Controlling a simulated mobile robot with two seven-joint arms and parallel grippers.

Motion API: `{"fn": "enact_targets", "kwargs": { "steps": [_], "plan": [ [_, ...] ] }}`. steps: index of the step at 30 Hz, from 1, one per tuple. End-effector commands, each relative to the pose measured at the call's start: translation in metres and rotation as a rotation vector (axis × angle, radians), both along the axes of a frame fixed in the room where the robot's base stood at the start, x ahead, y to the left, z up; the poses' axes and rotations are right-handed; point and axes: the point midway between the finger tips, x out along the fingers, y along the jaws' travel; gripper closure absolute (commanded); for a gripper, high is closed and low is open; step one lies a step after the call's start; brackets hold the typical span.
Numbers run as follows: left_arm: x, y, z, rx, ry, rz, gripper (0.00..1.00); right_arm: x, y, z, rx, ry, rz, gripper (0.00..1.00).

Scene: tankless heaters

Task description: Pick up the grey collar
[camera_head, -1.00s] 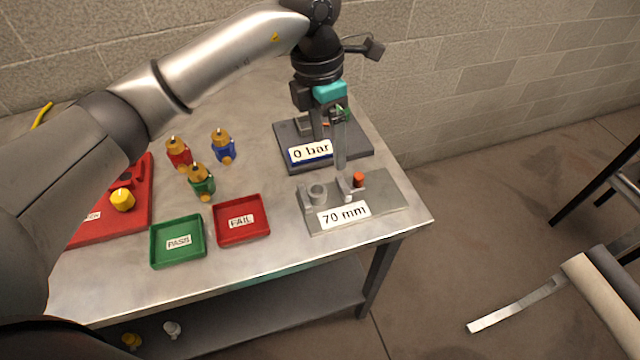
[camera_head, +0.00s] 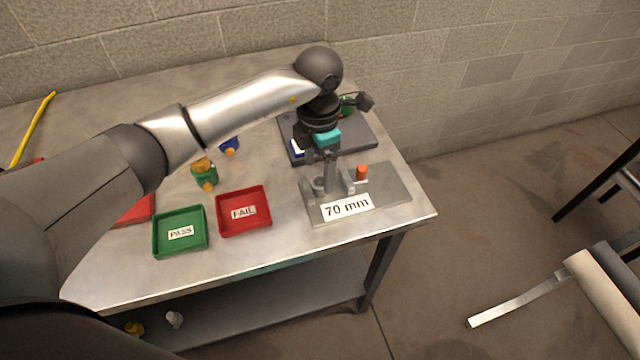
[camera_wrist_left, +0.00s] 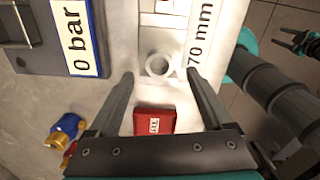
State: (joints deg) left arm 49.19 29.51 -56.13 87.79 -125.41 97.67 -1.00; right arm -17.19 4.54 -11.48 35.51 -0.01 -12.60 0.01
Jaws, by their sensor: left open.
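The grey collar (camera_wrist_left: 158,64) is a short ring standing on the grey gauge plate (camera_head: 388,188) marked "70 mm". In the head view it is mostly hidden by my left gripper (camera_head: 324,174). My left gripper points down over the plate and is open. In the left wrist view its two fingertips (camera_wrist_left: 160,74) lie on either side of the collar, with clear gaps and nothing held. Whether the fingertips are level with the collar I cannot tell.
An orange peg (camera_head: 361,173) and an upright grey block stand beside the collar. The red FAIL tray (camera_head: 268,228) and green PASS tray (camera_head: 155,243) are to the left. The dark "0 bar" stand (camera_head: 360,138) is behind. Coloured valves (camera_head: 205,178) stand further left.

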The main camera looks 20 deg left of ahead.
Motion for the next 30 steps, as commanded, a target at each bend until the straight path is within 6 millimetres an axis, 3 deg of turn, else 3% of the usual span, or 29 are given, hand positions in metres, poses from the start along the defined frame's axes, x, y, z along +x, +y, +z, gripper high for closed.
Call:
{"fn": "enact_targets", "kwargs": {
  "steps": [6,15,30],
  "plan": [
    [0.001,-0.002,-0.03,-0.001,0.001,0.001,0.16,0.0,0.0,-0.001,0.0,0.0,0.0,0.5],
    [0.002,-0.001,-0.033,-0.001,-0.001,0.0,0.17,0.0,0.0,-0.001,0.0,0.0,0.0,0.5],
    [0.002,-0.001,-0.033,-0.001,-0.001,0.001,0.73,0.0,0.0,-0.001,0.0,0.0,0.0,0.5]
  ]
}}
